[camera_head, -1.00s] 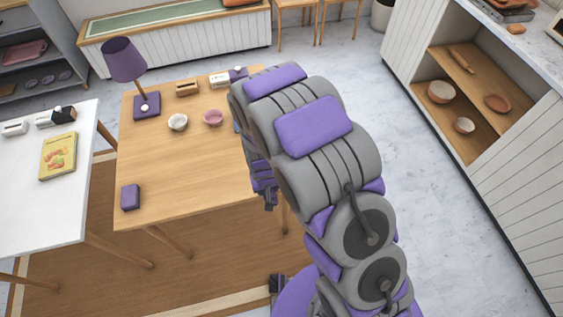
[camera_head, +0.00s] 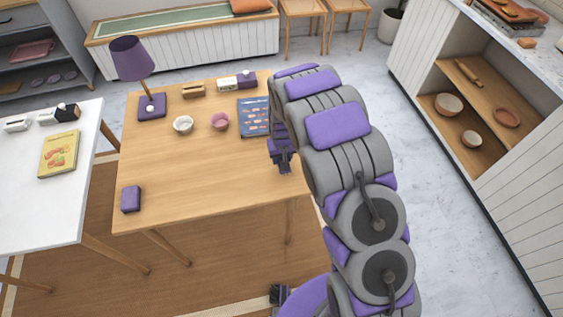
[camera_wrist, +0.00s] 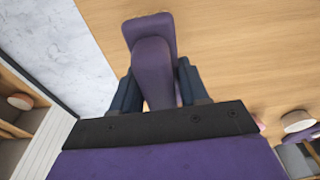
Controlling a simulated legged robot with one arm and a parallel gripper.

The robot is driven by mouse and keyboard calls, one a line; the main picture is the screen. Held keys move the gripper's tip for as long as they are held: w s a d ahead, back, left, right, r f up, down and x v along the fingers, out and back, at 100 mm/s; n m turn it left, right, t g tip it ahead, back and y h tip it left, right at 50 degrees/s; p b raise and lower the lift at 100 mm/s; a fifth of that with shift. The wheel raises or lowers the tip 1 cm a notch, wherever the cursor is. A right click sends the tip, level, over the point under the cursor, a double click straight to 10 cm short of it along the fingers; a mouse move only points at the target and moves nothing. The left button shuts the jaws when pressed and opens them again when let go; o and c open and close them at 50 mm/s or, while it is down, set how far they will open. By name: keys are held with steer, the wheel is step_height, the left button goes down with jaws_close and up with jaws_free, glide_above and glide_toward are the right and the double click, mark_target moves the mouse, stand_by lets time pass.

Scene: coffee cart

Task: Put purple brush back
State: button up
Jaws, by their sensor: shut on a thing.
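A purple brush (camera_wrist: 153,70) shows in the wrist view, with a broad end at the top and a rounded body reaching down between my fingers. My gripper (camera_wrist: 158,88) is shut on it, with one dark finger on each side. Wooden tabletop lies below and to its right. In the head view my gripper (camera_head: 284,165) is near the right edge of the wooden table (camera_head: 200,165). The brush cannot be told apart from my gripper there. A small purple block (camera_head: 131,199) lies at the table's front left corner.
The wooden table also bears a purple lamp (camera_head: 132,58), a white bowl (camera_head: 183,125), a pink bowl (camera_head: 220,121) and a blue illustrated book (camera_head: 254,118). A white table (camera_head: 30,205) with a yellow book (camera_head: 59,153) stands left. The wooden table's front middle is clear.

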steer(key=shift+w+d, duration=0.2)
steer(key=shift+d, duration=0.2)
steer(key=f, duration=0.1)
steer(key=d+f+b, duration=0.1)
steer(key=f, duration=0.1)
steer(key=shift+f, duration=0.3)
steer(key=shift+a, duration=0.6)
steer(key=o, duration=0.6)
steer(key=shift+a, duration=0.15)
steer(key=shift+o, duration=1.4)
steer(key=shift+d, duration=0.2)
steer(key=shift+o, duration=0.7)
steer(key=shift+d, duration=0.45)
steer(key=shift+a+r, duration=0.35)
steer(key=shift+r, duration=0.15)
steer(key=r, duration=0.3)
steer(key=s+r+p, duration=0.1)
steer(key=r, duration=0.2)
steer(key=d+r+p, duration=0.1)
steer(key=r, duration=0.3)
steer(key=shift+s+r, duration=0.1)
steer(key=shift+s, duration=0.15)
steer(key=shift+a+r, duration=0.1)
steer(key=shift+r, duration=0.25)
steer(key=shift+s+a+r, duration=0.1)
steer(key=shift+a+r, duration=0.05)
steer(key=shift+a, duration=0.05)
